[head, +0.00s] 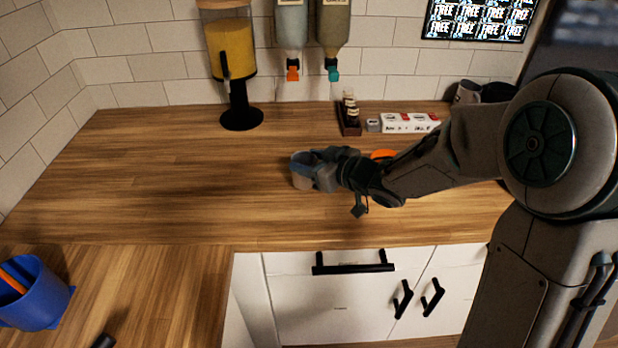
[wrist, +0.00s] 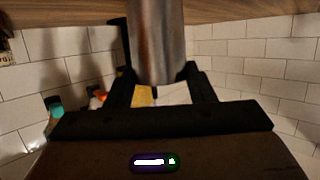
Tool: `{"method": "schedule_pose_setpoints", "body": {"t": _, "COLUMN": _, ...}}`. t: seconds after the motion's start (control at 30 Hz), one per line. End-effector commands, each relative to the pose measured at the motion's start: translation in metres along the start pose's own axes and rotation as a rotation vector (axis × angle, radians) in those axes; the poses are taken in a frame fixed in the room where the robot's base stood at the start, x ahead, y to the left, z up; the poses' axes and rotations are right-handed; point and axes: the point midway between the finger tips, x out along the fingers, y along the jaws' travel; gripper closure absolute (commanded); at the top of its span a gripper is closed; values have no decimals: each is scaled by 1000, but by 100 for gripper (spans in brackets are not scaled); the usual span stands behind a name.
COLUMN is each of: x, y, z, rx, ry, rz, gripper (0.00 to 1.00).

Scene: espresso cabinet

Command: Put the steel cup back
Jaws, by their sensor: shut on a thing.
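The steel cup (head: 301,170) is at the tip of my gripper (head: 316,170) over the middle of the wooden counter (head: 180,170). In the wrist view the steel cup (wrist: 156,45) shows as a shiny metal cylinder between the two dark fingers of my gripper (wrist: 157,85). The fingers are shut on it. The wrist picture looks upside down, with the counter along its top edge. The cup seems upright and at or just above the counter; I cannot tell whether it touches. My gripper hides part of the cup in the head view.
A juice dispenser (head: 235,60) stands at the back. A small dark tray with bottles (head: 349,112) and a white box (head: 410,122) are behind my arm. An orange item (head: 382,155) is partly hidden. A blue container (head: 38,295) is at lower left.

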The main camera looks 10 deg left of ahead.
Motion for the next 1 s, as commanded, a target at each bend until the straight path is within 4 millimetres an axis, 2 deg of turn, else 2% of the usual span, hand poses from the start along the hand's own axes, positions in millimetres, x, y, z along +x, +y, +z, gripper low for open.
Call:
{"method": "schedule_pose_setpoints", "body": {"t": 0.1, "x": 6, "y": -2, "z": 6, "rx": 2, "ry": -1, "rz": 1, "gripper": 79}}
{"method": "schedule_pose_setpoints", "body": {"t": 0.33, "x": 15, "y": -2, "z": 36, "rx": 3, "ry": -1, "rz": 1, "gripper": 79}}
{"method": "schedule_pose_setpoints", "body": {"t": 0.77, "x": 17, "y": -1, "z": 43, "rx": 0, "ry": 0, "rz": 2, "gripper": 79}}
{"method": "schedule_pose_setpoints", "body": {"t": 0.8, "x": 17, "y": -1, "z": 44, "rx": 0, "ry": 0, "rz": 2, "gripper": 48}}
{"method": "schedule_pose_setpoints", "body": {"t": 0.87, "x": 17, "y": -1, "z": 43, "rx": 0, "ry": 0, "rz": 2, "gripper": 32}}
{"method": "schedule_pose_setpoints", "body": {"t": 1.0, "x": 17, "y": -1, "z": 43, "rx": 0, "ry": 0, "rz": 2, "gripper": 29}}
